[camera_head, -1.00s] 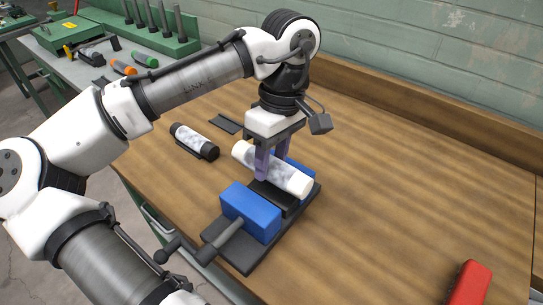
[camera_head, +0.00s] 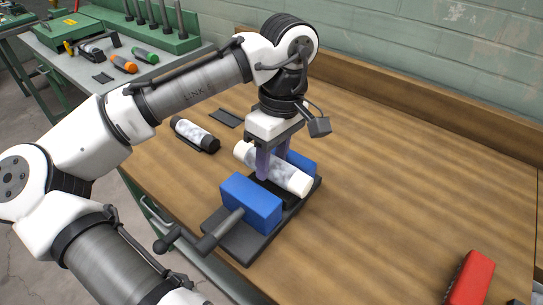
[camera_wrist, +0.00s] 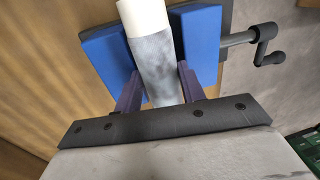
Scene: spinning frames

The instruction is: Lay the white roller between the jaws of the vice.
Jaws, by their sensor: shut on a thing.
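The white roller (camera_head: 288,178) has a grey marbled middle and plain white ends. My gripper (camera_head: 268,170) is shut on it, with one purple finger on each side. The vice has two blue jaws, a near one (camera_head: 250,203) and a far one (camera_head: 301,162), on a dark base (camera_head: 238,244). The roller lies lengthwise along the gap between the jaws. In the wrist view the roller (camera_wrist: 153,55) shows between the left jaw (camera_wrist: 104,50) and the right jaw (camera_wrist: 197,38). Whether its underside touches the vice is hidden.
A black-ended roller (camera_head: 194,134) and a flat dark plate (camera_head: 225,118) lie on the wooden bench behind the vice. The vice handle (camera_head: 195,240) sticks out at front left. A red object (camera_head: 472,278) is at bottom right.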

